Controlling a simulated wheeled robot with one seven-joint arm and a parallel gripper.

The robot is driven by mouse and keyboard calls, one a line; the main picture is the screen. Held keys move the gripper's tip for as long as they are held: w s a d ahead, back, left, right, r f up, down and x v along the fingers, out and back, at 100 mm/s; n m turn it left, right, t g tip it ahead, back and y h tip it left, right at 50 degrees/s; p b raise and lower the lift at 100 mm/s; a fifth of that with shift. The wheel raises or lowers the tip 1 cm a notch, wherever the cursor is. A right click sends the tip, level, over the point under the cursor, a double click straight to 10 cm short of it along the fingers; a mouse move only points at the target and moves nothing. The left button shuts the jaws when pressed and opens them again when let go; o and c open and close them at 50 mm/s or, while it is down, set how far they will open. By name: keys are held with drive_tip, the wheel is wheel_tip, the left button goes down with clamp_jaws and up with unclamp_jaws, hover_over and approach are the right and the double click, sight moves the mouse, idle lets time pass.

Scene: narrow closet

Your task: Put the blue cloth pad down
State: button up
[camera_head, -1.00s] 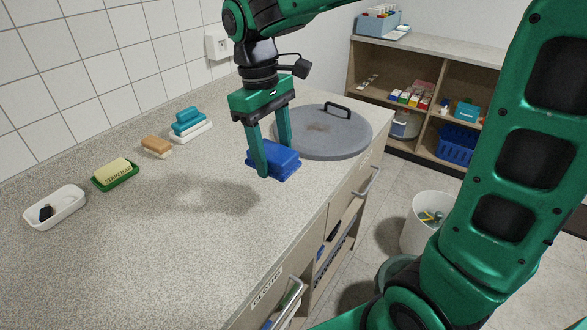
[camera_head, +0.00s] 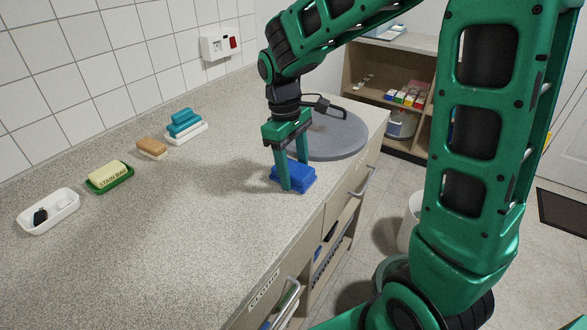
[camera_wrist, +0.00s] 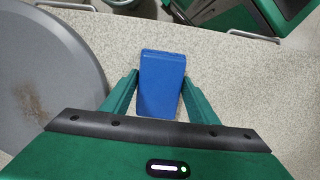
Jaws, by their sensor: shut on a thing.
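The blue cloth pad (camera_head: 294,179) is between the two fingers of my gripper (camera_head: 293,176), low over the speckled counter near its front edge. My gripper is shut on it and points down. In the wrist view the pad (camera_wrist: 161,90) is a flat blue block lying lengthwise between the green fingers (camera_wrist: 160,84). I cannot tell whether its underside touches the counter (camera_head: 160,240).
A round grey lid (camera_head: 335,140) with a black handle lies just behind the pad. A teal scrubber on a white tray (camera_head: 190,133), a brown sponge (camera_head: 151,149), a soap dish (camera_head: 110,178) and a white dish (camera_head: 48,211) line the wall. The counter's middle is clear.

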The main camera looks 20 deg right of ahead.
drive_tip(key=o, duration=1.1)
drive_tip(key=shift+f, duration=0.1)
wheel_tip(320, 180, up, 12)
drive_tip(key=w+a, duration=0.1)
drive_tip(key=shift+w, duration=0.2)
drive_tip(key=s+d+f+m, duration=0.2)
drive_tip(key=s+d+m, duration=0.4)
drive_tip(key=s+d, duration=0.55)
drive_tip(key=s+d+f+m, duration=0.3)
drive_tip(key=s, duration=0.3)
drive_tip(key=s+d+f+m+t+y, duration=0.1)
drive_tip(key=s+d+f+m, duration=0.2)
drive_tip(key=s, duration=0.4)
drive_tip(key=shift+d+m, duration=0.4)
drive_tip(key=shift+m, duration=0.2)
